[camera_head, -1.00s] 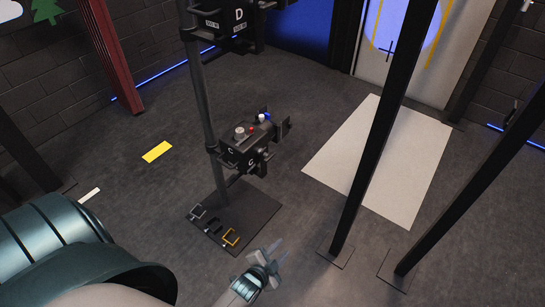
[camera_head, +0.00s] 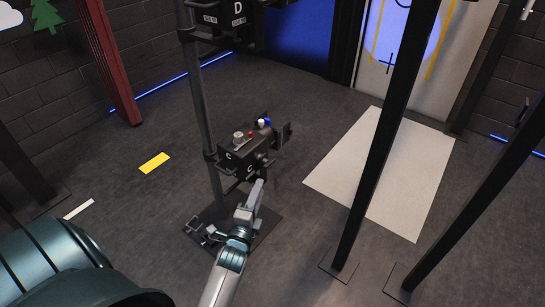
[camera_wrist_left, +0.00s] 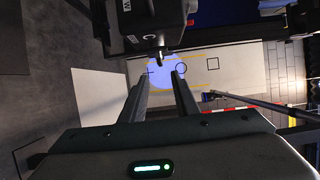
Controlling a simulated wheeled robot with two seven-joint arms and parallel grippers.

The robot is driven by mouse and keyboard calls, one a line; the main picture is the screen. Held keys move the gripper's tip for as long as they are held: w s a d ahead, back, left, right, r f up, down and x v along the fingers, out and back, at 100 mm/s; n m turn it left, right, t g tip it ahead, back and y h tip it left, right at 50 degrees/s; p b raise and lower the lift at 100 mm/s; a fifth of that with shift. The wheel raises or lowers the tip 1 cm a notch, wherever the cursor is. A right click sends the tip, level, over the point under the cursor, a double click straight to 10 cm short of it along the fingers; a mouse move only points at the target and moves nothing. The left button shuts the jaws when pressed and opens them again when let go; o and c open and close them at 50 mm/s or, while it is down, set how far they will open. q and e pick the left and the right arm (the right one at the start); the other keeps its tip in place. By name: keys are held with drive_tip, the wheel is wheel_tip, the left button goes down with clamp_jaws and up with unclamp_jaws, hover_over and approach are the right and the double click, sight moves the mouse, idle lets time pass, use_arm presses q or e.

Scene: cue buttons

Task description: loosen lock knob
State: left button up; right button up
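A black box marked C (camera_head: 237,158) is mounted on a grey upright pole. A small dark knob (camera_head: 262,157) sits on its right side; I cannot be sure it is the lock knob. In the left wrist view the box (camera_wrist_left: 130,22) is at the top, with a dark knob or stub (camera_wrist_left: 160,45) sticking out toward my fingers. My left gripper (camera_head: 258,188) is just below the box in the head view. In the wrist view its two fingers (camera_wrist_left: 160,82) are apart with nothing between them, short of the knob. My right gripper is out of view.
On the box's top are a pale knob (camera_head: 238,136), a red one (camera_head: 251,135) and a blue-and-white part (camera_head: 264,123). Another box marked D (camera_head: 222,18) is higher on the pole (camera_head: 199,90). Dark posts (camera_head: 383,150) stand at the right. A white floor panel (camera_head: 340,170) lies behind.

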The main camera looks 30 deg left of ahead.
sight(271, 159)
use_arm(q)
drive_tip(key=shift+w, duration=0.15)
